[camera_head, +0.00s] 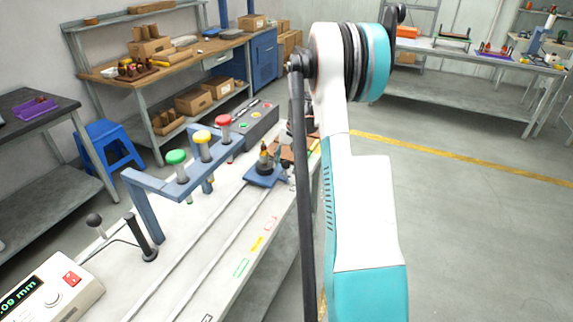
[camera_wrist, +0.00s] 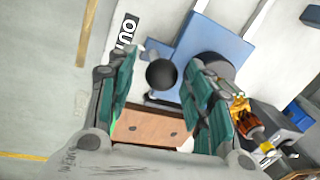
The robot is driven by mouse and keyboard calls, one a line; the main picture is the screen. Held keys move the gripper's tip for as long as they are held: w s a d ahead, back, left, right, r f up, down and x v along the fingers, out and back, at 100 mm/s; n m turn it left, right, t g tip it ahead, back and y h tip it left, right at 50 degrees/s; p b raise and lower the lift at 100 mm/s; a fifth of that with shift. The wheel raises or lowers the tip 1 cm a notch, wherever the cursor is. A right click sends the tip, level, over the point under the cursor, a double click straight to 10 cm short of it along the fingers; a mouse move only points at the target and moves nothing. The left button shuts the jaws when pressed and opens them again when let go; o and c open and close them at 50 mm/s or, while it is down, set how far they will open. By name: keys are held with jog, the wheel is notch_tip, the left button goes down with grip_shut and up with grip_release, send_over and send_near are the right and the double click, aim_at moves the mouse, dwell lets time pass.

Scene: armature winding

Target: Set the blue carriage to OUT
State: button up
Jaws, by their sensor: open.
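The blue carriage (camera_head: 262,181) sits at the far end of two rails on the white bench and carries a dark spindle with an amber part (camera_head: 264,160). In the wrist view the carriage (camera_wrist: 222,42) is a blue plate beyond my fingers, with a round black knob (camera_wrist: 161,73) at its near side. My gripper (camera_wrist: 162,60) is open, with its green-padded fingers on either side of the knob. I cannot tell whether they touch it. A black label (camera_wrist: 126,32) with white letters lies beside the carriage, partly covered by a finger. My arm hides the gripper in the head view.
A brown block with dark holes (camera_wrist: 150,127) lies below the knob. A blue frame (camera_head: 172,190) with green, yellow and red knobs stands left of the rails. A grey button box (camera_head: 252,125) stands behind. The rails nearer the camera are clear.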

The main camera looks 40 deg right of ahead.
notch_tip(320, 180, up, 11)
jog(key=s+d, duration=0.1)
jog(key=s, duration=0.1)
jog(key=shift+w, duration=0.1)
dwell(0.5)
